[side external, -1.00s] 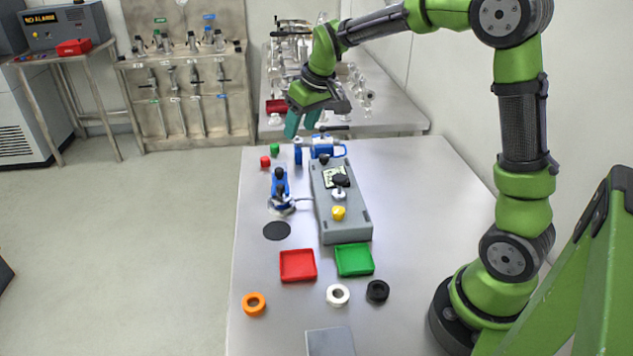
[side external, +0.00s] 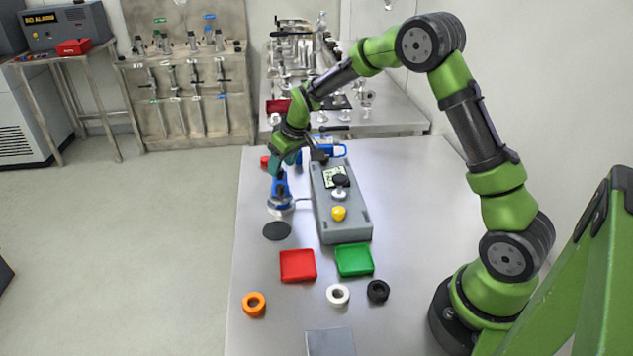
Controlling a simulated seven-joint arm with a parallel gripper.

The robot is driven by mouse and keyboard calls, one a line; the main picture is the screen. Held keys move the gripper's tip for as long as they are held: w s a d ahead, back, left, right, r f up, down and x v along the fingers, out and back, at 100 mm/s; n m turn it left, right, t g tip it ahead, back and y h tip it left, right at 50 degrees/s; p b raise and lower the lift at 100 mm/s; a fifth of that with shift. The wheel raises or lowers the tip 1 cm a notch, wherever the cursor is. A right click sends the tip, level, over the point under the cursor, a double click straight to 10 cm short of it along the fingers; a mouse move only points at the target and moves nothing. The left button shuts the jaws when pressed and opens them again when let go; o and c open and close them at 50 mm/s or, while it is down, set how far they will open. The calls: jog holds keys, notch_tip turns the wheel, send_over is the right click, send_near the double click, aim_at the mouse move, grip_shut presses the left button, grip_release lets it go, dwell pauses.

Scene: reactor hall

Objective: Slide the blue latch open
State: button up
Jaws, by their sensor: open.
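Several blue parts stand near the far end of the table, and I cannot tell for sure which one is the blue latch. One is a blue fitting with a silver round base (side external: 281,188), left of the grey control box (side external: 345,222). Another blue part with a loop (side external: 338,150) sits behind the box, partly hidden by my arm. A small blue upright piece (side external: 298,158) shows just right of my gripper. My gripper (side external: 275,166) is open, pointing down over the top of the blue fitting. Its fingers hide that top, and I cannot tell whether they touch it.
The grey box carries a yellow knob (side external: 339,213) and a black-topped knob (side external: 340,181). A red tray (side external: 297,266), a green tray (side external: 354,260) and several rings lie nearer. The table's right side is clear.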

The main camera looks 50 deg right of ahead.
jog(key=shift+x, duration=0.75)
jog(key=shift+c, duration=0.4)
grip_shut()
